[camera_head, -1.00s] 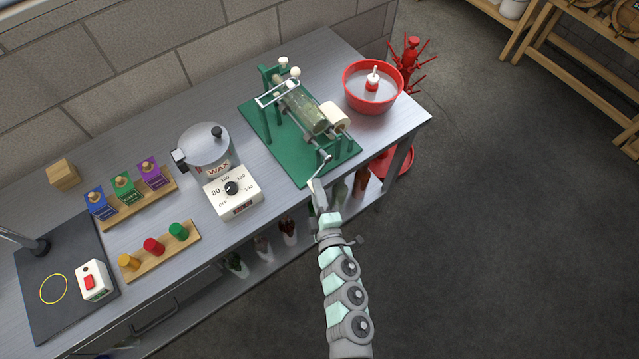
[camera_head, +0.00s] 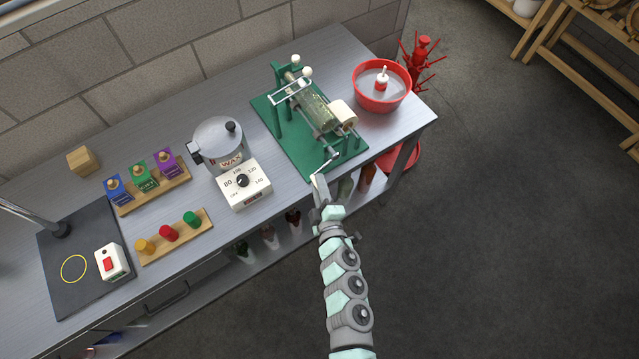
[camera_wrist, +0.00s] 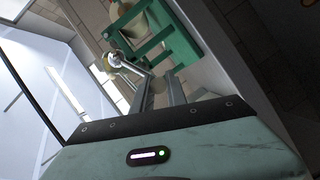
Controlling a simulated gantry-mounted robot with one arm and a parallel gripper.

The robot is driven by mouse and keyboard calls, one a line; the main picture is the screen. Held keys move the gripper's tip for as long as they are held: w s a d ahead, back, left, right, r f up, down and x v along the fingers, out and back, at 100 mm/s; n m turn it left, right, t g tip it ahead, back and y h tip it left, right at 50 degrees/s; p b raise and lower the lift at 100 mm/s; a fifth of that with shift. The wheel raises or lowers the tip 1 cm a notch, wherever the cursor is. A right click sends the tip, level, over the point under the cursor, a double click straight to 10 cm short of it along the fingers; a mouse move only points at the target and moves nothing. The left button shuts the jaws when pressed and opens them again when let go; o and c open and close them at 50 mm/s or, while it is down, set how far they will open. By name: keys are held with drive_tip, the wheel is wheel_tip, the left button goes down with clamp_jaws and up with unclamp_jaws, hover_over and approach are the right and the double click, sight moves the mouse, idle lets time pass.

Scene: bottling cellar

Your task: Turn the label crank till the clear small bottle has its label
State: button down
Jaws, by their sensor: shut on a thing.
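The green labelling machine (camera_head: 296,142) stands at the right end of the bench. A clear greenish bottle (camera_head: 313,108) lies along its rollers, beside a cream label roll (camera_head: 342,114). The crank (camera_head: 330,160) is at the machine's front end, toward the bench's front edge. My gripper (camera_head: 321,183) is at the crank and shut on its handle, which the fingers mostly hide. In the wrist view the crank arm (camera_wrist: 141,70) runs from the machine to between my fingers (camera_wrist: 160,92). I cannot tell whether a label is on the bottle.
A red basin (camera_head: 381,98) stands right of the machine. Left of it are a wax pot (camera_head: 218,142) on a dial heater (camera_head: 245,185), a rack of coloured stamps (camera_head: 150,186), a rack of coloured pieces (camera_head: 178,240) and a dark mat (camera_head: 56,281). Bottles stand on the shelf below.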

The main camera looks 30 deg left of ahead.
idle(0.4)
drive_tip(key=c, duration=1.3)
unclamp_jaws()
drive_tip(key=shift+c, duration=0.2)
drive_tip(key=b+v, duration=0.1)
drive_tip(key=v, duration=1)
drive_tip(key=shift+w, duration=0.1)
